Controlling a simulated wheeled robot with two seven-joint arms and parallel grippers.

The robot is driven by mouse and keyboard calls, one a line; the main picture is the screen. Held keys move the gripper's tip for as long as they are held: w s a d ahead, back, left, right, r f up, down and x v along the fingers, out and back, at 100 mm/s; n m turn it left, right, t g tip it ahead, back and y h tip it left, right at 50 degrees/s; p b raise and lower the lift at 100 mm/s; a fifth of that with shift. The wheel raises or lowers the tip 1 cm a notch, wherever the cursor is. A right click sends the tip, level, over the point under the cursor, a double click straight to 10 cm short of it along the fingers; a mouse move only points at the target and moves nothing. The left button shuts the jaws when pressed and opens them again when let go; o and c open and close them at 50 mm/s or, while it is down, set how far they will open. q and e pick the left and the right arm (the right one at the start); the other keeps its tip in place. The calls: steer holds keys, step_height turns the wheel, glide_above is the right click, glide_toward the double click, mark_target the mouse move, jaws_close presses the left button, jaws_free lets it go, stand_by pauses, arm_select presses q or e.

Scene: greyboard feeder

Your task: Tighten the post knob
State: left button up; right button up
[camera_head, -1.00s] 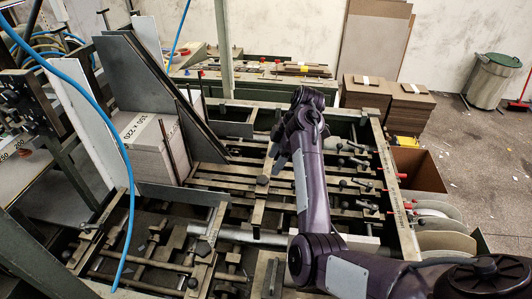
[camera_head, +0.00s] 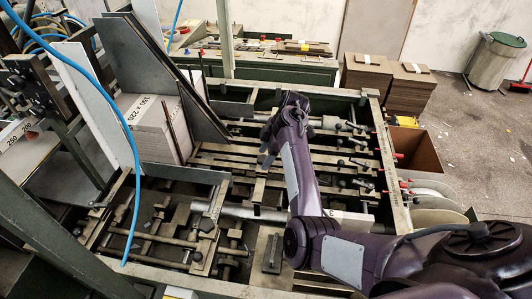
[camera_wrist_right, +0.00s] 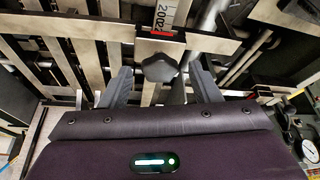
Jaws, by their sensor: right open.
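In the right wrist view, a dark lobed post knob (camera_wrist_right: 160,68) sits at the upper middle, on a metal block under a numbered scale (camera_wrist_right: 164,14). My right gripper (camera_wrist_right: 162,88) is open, with one finger to the left of the knob and one to the right. Gaps show between the knob and both fingers. In the head view my right gripper (camera_head: 268,148) points down over the feeder's bars, left of my forearm. The knob cannot be made out there; the gripper seems to hide it. My left gripper is not in view.
The feeder frame (camera_head: 388,165) with rails and several small knobs surrounds the arm. A board stack (camera_head: 152,138) and slanted grey plates stand left. A blue hose (camera_head: 131,150) hangs in front. Cardboard stacks (camera_head: 408,88) and a bin (camera_head: 497,60) stand at the back right.

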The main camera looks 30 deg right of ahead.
steer(key=c, duration=1)
